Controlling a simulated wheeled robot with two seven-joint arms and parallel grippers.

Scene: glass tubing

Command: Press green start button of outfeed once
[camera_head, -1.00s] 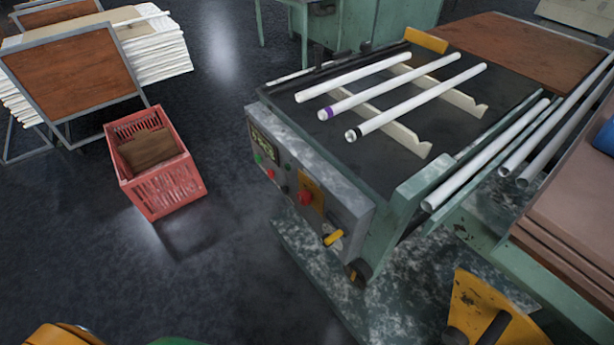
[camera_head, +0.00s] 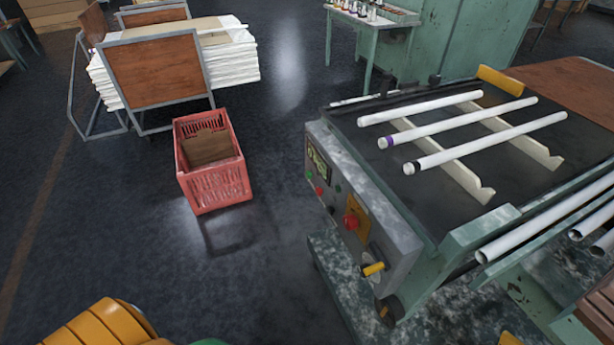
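The outfeed machine (camera_head: 405,238) stands at the right with a control panel (camera_head: 345,205) on its near-left face. The panel has a small dark display (camera_head: 318,160). A small green button (camera_head: 309,174) sits below the display, with a small red button (camera_head: 319,190) beside it. A large red knob on a yellow plate (camera_head: 351,221) and a yellow-handled switch (camera_head: 373,268) are lower right. Neither gripper can be made out. Yellow and green parts at the bottom left edge appear to be mine, and nothing touches the panel.
Three white tubes (camera_head: 460,129) lie on cream rails on the machine top. A red crate (camera_head: 217,190) with brown material stands on the floor left of the machine. Dark floor between crate and machine is clear.

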